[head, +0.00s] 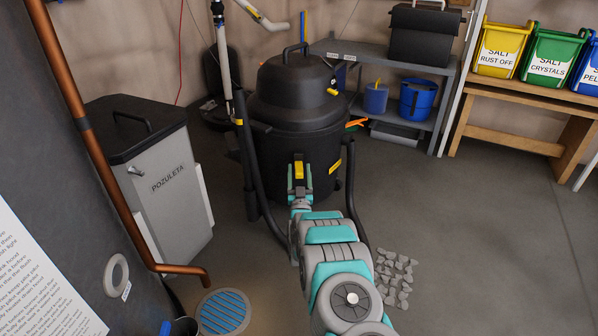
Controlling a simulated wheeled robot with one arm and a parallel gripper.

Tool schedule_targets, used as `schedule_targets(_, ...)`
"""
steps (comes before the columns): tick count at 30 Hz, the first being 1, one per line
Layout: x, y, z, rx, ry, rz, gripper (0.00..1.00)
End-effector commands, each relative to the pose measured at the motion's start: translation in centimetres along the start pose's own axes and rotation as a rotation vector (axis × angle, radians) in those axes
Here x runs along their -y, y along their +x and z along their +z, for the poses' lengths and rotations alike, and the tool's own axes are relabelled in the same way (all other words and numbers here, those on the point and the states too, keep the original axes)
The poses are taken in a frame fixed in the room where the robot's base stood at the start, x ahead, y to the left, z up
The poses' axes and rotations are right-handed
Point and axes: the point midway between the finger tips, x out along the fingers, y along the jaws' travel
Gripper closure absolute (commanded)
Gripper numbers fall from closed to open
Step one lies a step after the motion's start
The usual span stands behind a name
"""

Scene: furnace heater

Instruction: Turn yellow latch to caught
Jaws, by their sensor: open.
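A black round tank (298,108) with a domed lid (296,78) stands at the back centre. A small yellow latch-like piece (299,170) shows low on the tank's front side, upright in the picture. My gripper (299,180) is open, with one finger on each side of this yellow piece in the picture. I cannot tell whether the fingers touch it. Another small yellow piece (332,91) is at the right of the lid's rim. I cannot tell which position the latch is in.
A grey bin (172,190) with a black lid stands left of the tank. Black hoses run down beside the tank. A grey shelf (372,60) and a wooden bench (520,145) are at the back right. A round floor drain (223,313) is at front left. The right floor is mostly clear.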

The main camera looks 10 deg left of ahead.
Motion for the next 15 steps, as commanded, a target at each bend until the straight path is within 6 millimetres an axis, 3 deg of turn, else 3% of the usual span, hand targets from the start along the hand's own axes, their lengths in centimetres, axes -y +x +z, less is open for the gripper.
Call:
schedule_targets(10, 0.02, 0.59, 0.03, 0.002, 0.0, -0.001, 0.35)
schedule_targets(15, 0.02, 0.59, 0.03, 0.002, 0.0, -0.001, 0.54)
